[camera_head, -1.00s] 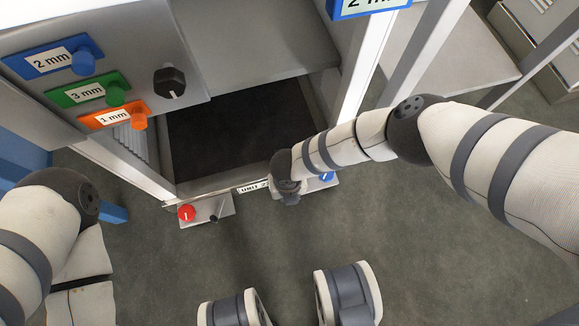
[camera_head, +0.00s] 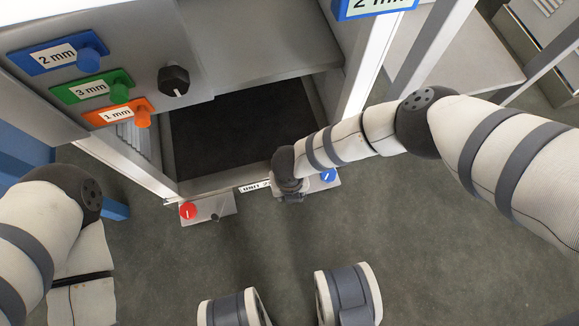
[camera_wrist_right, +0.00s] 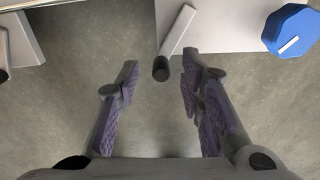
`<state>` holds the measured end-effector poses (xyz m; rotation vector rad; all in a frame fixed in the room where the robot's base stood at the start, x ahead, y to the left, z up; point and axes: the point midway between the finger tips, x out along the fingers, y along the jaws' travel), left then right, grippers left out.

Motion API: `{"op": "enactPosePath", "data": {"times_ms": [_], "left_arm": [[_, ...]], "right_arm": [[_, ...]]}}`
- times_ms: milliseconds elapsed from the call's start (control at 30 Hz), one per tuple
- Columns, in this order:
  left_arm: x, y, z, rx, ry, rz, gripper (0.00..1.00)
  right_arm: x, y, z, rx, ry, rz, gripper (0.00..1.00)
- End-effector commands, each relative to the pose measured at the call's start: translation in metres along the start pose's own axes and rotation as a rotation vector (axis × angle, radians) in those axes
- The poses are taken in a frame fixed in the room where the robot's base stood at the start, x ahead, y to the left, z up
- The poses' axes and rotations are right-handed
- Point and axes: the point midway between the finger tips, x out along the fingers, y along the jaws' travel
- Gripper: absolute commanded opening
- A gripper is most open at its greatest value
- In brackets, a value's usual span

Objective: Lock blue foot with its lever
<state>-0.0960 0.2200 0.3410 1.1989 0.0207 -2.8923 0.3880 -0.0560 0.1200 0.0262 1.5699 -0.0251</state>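The blue foot is a blue knob (camera_head: 328,175) on a light plate at the dispenser frame's lower right corner. In the right wrist view the blue knob (camera_wrist_right: 291,30) is at the upper right. Its lever (camera_wrist_right: 177,32), a light bar with a dark round tip, points down between the fingertips of my right gripper (camera_wrist_right: 159,70). The fingers are open on either side of it, with no visible contact. In the head view my right gripper (camera_head: 291,196) is just left of the blue knob and hides the lever. My left gripper is out of view; only its arm shows at left.
A red foot knob (camera_head: 188,211) with a small dark-tipped lever (camera_head: 215,217) is at the frame's lower left corner. A panel with blue, green and orange labelled knobs and a black knob (camera_head: 174,81) is above. Open floor (camera_head: 420,260) lies in front.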

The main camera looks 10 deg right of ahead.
Motion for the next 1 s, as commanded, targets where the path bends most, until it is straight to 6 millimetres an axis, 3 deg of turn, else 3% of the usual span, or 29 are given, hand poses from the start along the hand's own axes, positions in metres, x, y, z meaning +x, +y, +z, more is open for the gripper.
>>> {"op": "enactPosePath", "data": {"times_ms": [300,400,567,1000], "left_arm": [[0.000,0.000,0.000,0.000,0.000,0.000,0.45],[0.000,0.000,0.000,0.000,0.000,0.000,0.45],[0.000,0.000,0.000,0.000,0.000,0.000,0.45],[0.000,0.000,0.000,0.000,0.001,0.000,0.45]], "right_arm": [[-0.081,-0.001,0.002,-0.001,-0.004,0.001,0.35],[-0.097,-0.001,0.001,0.000,-0.003,0.000,0.35],[-0.108,-0.001,0.000,0.002,-0.001,-0.002,0.35],[-0.107,-0.004,-0.003,-0.043,-0.002,-0.004,0.35]]}}
